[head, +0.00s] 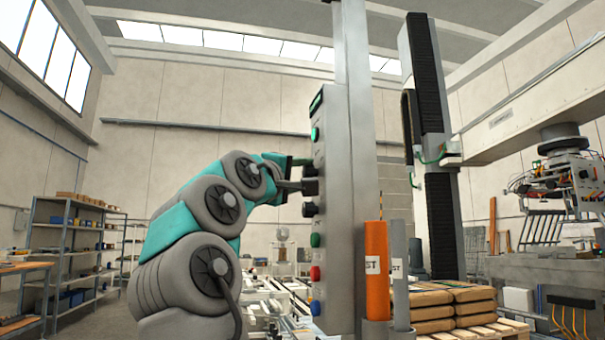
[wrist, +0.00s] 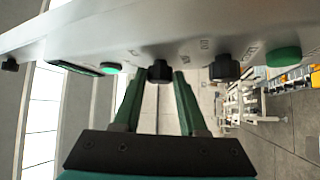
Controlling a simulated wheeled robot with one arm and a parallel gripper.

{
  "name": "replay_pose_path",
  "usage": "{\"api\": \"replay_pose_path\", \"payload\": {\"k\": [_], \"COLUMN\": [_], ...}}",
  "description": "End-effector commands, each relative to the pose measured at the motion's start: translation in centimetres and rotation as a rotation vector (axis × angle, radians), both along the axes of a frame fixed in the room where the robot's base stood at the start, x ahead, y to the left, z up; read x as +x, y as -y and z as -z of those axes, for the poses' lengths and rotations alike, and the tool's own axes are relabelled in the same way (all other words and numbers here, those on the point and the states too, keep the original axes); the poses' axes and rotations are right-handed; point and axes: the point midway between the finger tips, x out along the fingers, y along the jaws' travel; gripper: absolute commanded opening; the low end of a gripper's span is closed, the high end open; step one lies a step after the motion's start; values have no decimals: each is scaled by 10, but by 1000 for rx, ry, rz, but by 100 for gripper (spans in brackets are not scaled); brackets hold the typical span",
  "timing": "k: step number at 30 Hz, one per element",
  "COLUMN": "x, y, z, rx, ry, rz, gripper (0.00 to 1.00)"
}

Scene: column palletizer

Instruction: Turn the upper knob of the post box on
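The grey post box (head: 331,220) stands upright on the column in the head view, with its controls on the left face. Its upper knob (wrist: 160,72) is black and sits between my fingertips in the wrist view; it also shows in the head view (head: 311,171). My gripper (wrist: 159,78) has its two green fingers on either side of this knob, with what look like narrow gaps. In the head view my gripper (head: 296,173) reaches the box from the left. The lower black knob (wrist: 226,68) is free, to the right in the wrist view.
A green light (wrist: 110,68) and a dark display (wrist: 72,67) lie beside the upper knob. A green button (head: 316,240), a red one (head: 315,272) and a blue one (head: 315,307) sit lower. An orange tube (head: 376,270) stands right of the box.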

Motion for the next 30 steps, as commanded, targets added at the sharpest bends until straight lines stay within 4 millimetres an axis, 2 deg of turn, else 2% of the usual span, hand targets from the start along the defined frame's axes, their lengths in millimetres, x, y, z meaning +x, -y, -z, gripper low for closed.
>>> {"api": "replay_pose_path", "payload": {"k": [1,10,30], "x": [0,0,0], "y": [0,0,1], "z": [0,0,3], "rx": [0,0,13], "ry": [0,-1,54], "rz": [0,0,5], "gripper": [35,1,0]}}
